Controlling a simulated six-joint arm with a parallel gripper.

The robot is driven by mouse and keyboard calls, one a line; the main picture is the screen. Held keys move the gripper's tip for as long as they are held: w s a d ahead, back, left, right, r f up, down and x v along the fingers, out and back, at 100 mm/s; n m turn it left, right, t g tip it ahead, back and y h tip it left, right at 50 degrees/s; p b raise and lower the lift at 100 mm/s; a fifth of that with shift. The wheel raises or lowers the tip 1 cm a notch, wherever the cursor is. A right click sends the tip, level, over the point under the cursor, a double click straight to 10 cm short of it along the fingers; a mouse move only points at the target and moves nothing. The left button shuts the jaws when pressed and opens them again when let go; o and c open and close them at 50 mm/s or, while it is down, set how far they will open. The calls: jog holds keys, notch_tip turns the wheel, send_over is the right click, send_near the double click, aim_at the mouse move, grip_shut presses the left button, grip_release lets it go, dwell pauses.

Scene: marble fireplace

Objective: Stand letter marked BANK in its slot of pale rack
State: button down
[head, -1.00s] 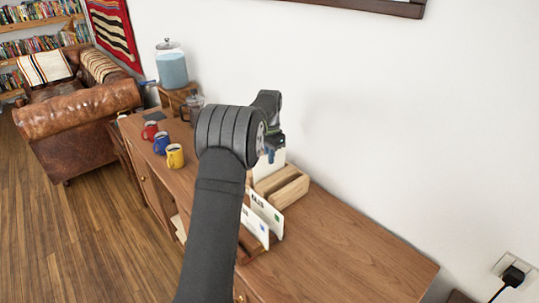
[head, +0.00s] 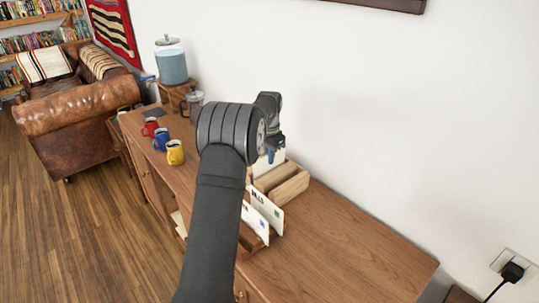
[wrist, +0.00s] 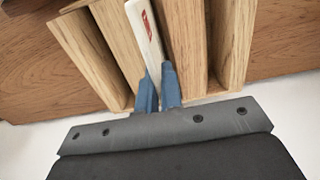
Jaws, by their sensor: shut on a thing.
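The pale rack (head: 290,188) stands on the wooden sideboard near the wall, with upright dividers; it also shows in the wrist view (wrist: 92,60). My gripper (head: 272,152) is above its far part. In the wrist view my gripper (wrist: 159,88) has its blue fingers shut on a white letter (wrist: 148,38) with a red mark. The letter (head: 263,164) is upright and lines up between two dividers. Its lower edge is hidden, so I cannot tell whether it touches the slot floor. Its word is not readable.
A darker rack (head: 252,241) with white letters (head: 264,208), one seemingly marked BILLS, stands in front, partly behind my arm. Red (head: 150,127), blue (head: 161,139) and yellow (head: 175,152) mugs stand left. The sideboard's right end (head: 350,245) is clear.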

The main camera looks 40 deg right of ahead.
jog(key=shift+f, duration=0.95)
jog(key=c, duration=1.5)
grip_release()
jog(key=shift+r, duration=0.1)
jog(key=shift+r, duration=4.45)
jog(key=shift+f, duration=0.1)
